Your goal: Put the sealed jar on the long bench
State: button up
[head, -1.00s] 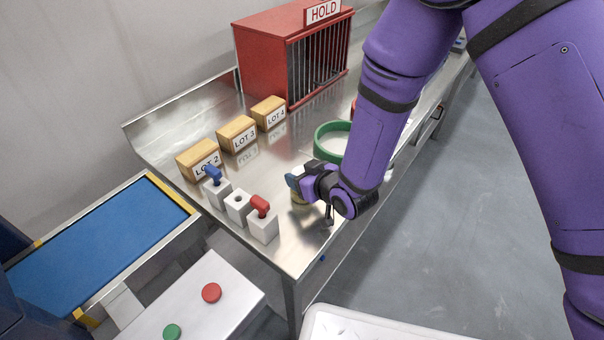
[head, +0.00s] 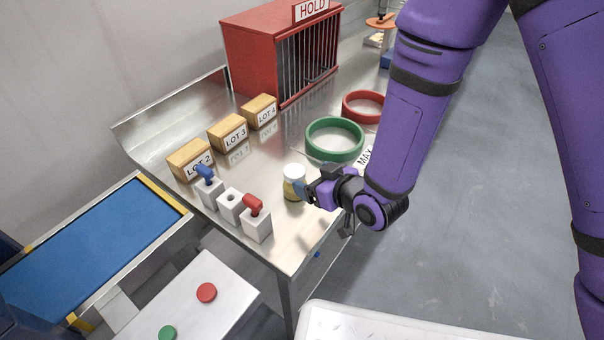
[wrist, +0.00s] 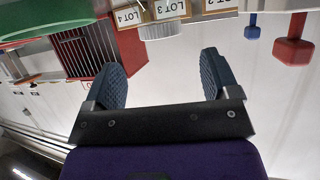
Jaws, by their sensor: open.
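A small jar (head: 294,184) with a white lid and yellowish contents stands upright on the steel long bench (head: 272,243), near its front end. In the wrist view its white ribbed lid (wrist: 162,31) shows beyond the fingertips, between the two finger lines. My gripper (head: 306,190) is just right of the jar at low height, its blue fingertips close beside it. In the wrist view my gripper (wrist: 162,78) is open, with nothing between the fingers. The head view does not show clearly whether a finger touches the jar.
Blocks with a blue handle (head: 205,175) and a red handle (head: 253,206) stand left of the jar. Wooden lot blocks (head: 228,132), a green ring (head: 335,140), a red ring (head: 364,106) and a red HOLD cage (head: 275,60) are farther back. A blue-topped conveyor (head: 90,255) lies left.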

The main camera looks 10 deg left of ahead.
jog(key=shift+v, duration=1.85)
jog(key=w+d+r+m+t+h, duration=0.1)
jog(key=w+d+r+m+h, duration=0.25)
jog(key=d+r, duration=0.65)
jog(key=w+d+r+m+h, duration=0.2)
jog(key=d+r+h, duration=0.2)
jog(key=d+r, duration=0.55)
jog(key=s+d+r+m+g+h, duration=0.1)
jog(key=s+d+r+m, duration=0.1)
jog(key=s+d+r, duration=0.3)
jog(key=s+d+r+m+g+h, duration=0.2)
jog(key=s+d+r, duration=0.4)
jog(key=s+d, duration=0.5)
jog(key=s+m, duration=0.1)
jog(key=s, duration=0.1)
jog(key=shift+s, duration=0.35)
jog(key=shift+d, duration=0.15)
